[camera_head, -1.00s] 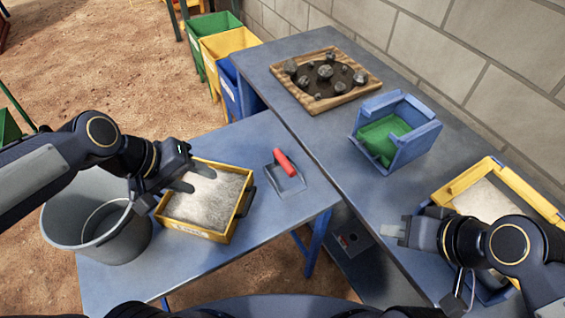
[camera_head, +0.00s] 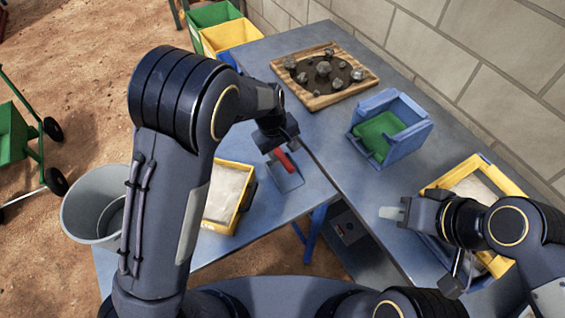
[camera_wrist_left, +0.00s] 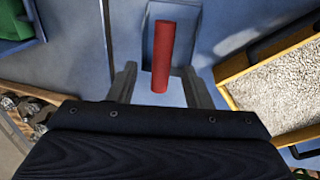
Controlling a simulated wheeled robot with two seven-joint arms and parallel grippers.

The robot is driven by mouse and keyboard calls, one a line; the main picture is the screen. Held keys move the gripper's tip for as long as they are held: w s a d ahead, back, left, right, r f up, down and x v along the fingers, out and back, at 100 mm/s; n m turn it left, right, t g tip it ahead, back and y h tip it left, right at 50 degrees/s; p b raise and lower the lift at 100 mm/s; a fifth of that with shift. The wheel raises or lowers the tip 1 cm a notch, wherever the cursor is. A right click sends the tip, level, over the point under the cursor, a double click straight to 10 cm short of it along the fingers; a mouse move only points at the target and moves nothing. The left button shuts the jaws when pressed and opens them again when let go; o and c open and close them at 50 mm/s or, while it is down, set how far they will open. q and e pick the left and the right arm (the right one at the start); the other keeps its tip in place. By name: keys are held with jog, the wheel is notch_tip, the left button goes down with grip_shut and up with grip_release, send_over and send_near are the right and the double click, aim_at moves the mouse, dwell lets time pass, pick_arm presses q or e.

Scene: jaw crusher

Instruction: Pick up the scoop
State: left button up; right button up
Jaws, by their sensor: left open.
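The scoop (camera_head: 289,180) has a red handle and a grey metal pan and lies on the blue table beside the yellow tray. In the left wrist view the red handle (camera_wrist_left: 162,55) stands out between the two fingers of my left gripper (camera_wrist_left: 160,85), which is open and not touching it. In the head view my left gripper (camera_head: 277,148) is above the scoop and hides part of it. My right gripper (camera_head: 400,213) is over the right side, away from the scoop; its jaw state is unclear.
A yellow tray of pale gravel (camera_head: 246,199) is close to the scoop. A grey bucket (camera_head: 84,215) stands at left. A blue bin with green inside (camera_head: 408,151) and a wooden tray of rocks (camera_head: 290,96) are on the right table. Another yellow-rimmed tray (camera_head: 500,176) is under my right arm.

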aim_at(283, 157)
pick_arm(q)
jog(key=f, duration=0.1)
jog(key=f+p, duration=0.1)
jog(key=f, duration=0.3)
jog(key=shift+w+d, duration=0.15)
jog(key=shift+d, duration=0.25)
grip_shut()
